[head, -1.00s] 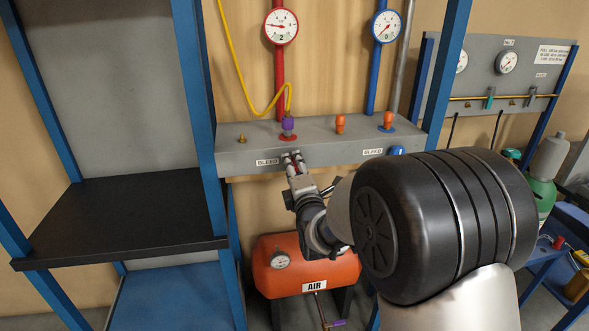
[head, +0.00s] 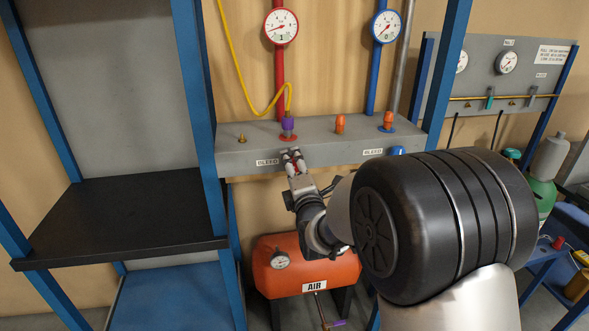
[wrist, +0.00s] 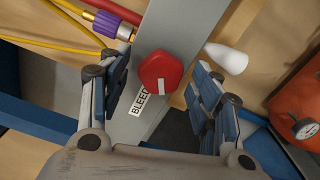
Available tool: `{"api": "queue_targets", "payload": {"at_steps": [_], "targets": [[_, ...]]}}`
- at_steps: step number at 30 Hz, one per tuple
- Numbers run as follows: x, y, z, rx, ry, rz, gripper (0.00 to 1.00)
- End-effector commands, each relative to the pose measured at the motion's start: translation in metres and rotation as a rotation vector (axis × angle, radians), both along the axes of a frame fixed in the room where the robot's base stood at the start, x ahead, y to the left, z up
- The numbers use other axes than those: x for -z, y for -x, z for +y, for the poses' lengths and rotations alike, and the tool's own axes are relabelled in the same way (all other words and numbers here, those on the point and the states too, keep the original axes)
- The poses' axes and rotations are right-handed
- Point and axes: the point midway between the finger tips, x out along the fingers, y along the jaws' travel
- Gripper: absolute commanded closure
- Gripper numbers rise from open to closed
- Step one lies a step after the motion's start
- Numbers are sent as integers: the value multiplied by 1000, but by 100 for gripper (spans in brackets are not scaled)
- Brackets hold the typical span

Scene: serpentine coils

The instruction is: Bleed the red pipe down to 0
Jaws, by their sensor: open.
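The red pipe (head: 280,80) runs down the wall to a grey manifold (head: 340,132). Its round gauge (head: 281,26) has the needle pointing left and slightly down, with a figure that looks like 1 below the dial centre. The red bleed knob (wrist: 166,68), with a white mark, sits on the manifold's front beside a BLEED label (wrist: 141,99) in the wrist view. My gripper (wrist: 157,72) is open, with one finger on each side of the knob; I see gaps between. In the head view my gripper (head: 291,158) mostly hides the knob.
The blue pipe (head: 374,78) has its own gauge (head: 386,25) and a blue knob (head: 398,150) to the right. A yellow hose (head: 240,85) ends at a purple fitting (head: 288,124). An orange AIR tank (head: 325,270) stands below. A blue shelf post (head: 195,80) is left.

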Motion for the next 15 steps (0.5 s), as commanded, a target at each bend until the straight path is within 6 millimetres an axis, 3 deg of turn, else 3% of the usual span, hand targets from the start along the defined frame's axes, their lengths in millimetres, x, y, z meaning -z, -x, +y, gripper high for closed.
{"api": "queue_targets", "payload": {"at_steps": [8, 15], "targets": [[0, 4, -1, 0, -1, 0, 42], [-1, 43, -12, 0, -1, 1, 42]]}}
